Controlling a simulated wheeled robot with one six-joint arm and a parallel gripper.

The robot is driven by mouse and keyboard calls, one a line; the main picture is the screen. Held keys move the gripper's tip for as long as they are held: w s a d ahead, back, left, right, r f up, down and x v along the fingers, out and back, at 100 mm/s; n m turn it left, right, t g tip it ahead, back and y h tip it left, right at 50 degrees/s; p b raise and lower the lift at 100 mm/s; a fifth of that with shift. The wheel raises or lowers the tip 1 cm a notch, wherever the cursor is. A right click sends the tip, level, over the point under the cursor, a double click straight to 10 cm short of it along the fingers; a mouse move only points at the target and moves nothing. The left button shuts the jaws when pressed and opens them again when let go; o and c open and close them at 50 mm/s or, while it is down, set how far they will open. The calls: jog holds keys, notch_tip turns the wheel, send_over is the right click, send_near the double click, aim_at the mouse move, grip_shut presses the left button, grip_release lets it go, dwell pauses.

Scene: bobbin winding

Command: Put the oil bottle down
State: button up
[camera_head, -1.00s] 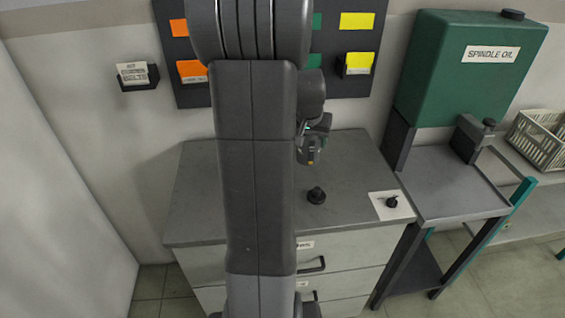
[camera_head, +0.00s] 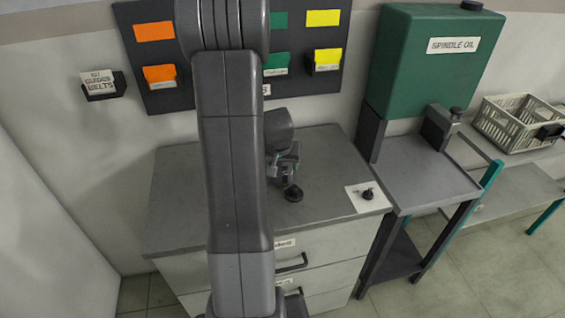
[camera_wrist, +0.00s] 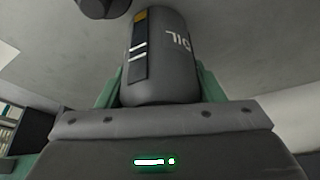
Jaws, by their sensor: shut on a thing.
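The oil bottle (camera_wrist: 160,62) is a dark grey cylinder with "OIL" lettering and a black strip with a yellow end. In the wrist view it stands out between the green fingers of my gripper (camera_wrist: 160,88), which is shut on it. In the head view my gripper (camera_head: 284,168) is low over the top of the grey cabinet (camera_head: 200,190), just behind a small black knob-like piece (camera_head: 293,194). The bottle is hard to make out there, and I cannot tell whether it touches the top.
A white card (camera_head: 356,203) with a small black part (camera_head: 367,194) lies at the cabinet's right. The green spindle oil tank (camera_head: 430,75) stands beyond, above a grey stand (camera_head: 420,172). A white basket (camera_head: 515,122) is far right. The cabinet's left top is clear.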

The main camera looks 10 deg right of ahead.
jog(key=shift+f+b, duration=0.2)
jog(key=shift+b, duration=0.1)
jog(key=o, duration=1.1)
jog(key=shift+r, duration=0.1)
jog(key=shift+o, duration=0.2)
